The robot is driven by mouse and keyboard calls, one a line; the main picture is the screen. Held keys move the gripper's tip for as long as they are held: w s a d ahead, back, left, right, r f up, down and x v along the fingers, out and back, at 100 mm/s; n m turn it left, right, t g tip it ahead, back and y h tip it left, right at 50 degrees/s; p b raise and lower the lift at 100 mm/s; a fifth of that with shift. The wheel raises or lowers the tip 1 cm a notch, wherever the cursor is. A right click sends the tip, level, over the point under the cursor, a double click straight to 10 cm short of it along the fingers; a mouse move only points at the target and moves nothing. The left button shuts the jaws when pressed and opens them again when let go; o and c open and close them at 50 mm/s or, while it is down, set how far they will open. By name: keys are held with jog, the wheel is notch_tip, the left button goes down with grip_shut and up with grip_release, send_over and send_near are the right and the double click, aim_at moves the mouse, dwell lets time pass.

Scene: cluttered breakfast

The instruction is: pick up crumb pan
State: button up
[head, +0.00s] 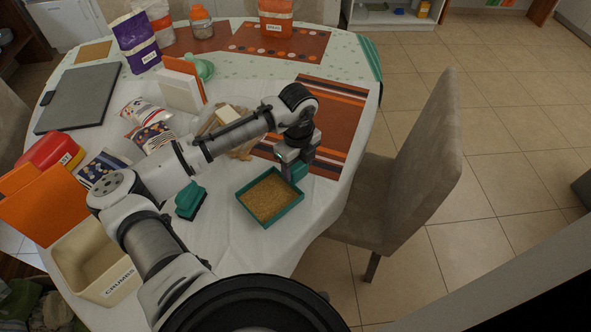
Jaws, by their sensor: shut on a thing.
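The crumb pan (268,198) is a shallow square teal tray with brown crumbs covering its floor. It is near the table's right front edge in the head view. My gripper (293,172) is at the pan's upper right corner, pointing down, and is shut on the pan there. The fingertips are partly hidden by the gripper body. I cannot tell whether the pan touches the table or is slightly raised.
A cream bin labelled CRUMBS (98,262) stands at the lower left. A teal brush-like object (190,200) lies left of the pan. A striped placemat (335,125) lies behind the gripper. A grey chair (410,175) stands close on the right. Bags and boxes crowd the left side.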

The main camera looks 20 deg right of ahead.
notch_tip(320, 180, up, 19)
jog(key=b, duration=0.3)
jog(key=o, duration=0.4)
jog(key=c, duration=0.7)
jog(key=shift+f, duration=0.1)
